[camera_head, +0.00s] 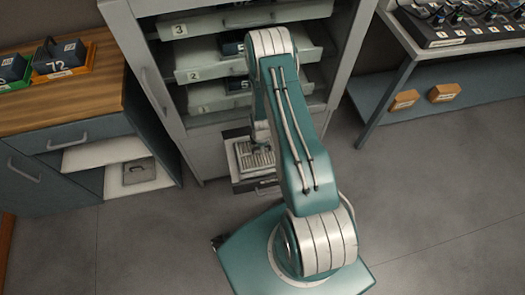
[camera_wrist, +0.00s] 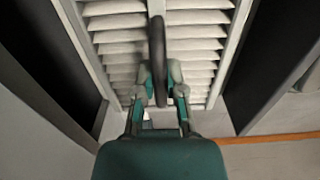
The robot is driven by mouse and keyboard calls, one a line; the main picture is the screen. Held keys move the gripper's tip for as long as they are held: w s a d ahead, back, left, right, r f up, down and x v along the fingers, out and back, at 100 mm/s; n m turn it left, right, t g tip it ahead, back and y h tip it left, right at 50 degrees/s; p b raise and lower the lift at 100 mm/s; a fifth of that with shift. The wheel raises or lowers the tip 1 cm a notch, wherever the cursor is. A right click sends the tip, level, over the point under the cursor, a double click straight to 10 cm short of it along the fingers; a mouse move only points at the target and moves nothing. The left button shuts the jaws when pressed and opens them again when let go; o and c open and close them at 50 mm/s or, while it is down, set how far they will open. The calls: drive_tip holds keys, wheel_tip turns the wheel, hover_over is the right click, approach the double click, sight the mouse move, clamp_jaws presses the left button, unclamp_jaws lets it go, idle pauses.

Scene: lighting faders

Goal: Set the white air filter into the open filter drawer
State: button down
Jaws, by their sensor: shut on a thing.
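The white air filter (camera_wrist: 110,38) has a pale frame and pleated slats, with a dark upright handle (camera_wrist: 157,40) over its middle. My gripper (camera_wrist: 160,92) is shut on that handle. In the head view the filter (camera_head: 243,157) shows at the open filter drawer (camera_head: 262,184), low at the cabinet's front. In the wrist view the filter lies between dark walls on both sides, with gaps beside it. I cannot tell whether it rests on the drawer floor. My arm hides the filter's right part and most of my gripper in the head view.
The cabinet (camera_head: 149,83) has numbered pull-out shelves (camera_head: 207,72) above the drawer. A table with a control panel (camera_head: 450,38) stands right. The floor (camera_head: 430,185) at right is clear.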

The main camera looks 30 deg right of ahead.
drive_tip(key=f, duration=0.3)
drive_tip(key=shift+d+f, duration=0.35)
drive_tip(key=shift+f, duration=0.05)
drive_tip(key=c, duration=0.7)
unclamp_jaws()
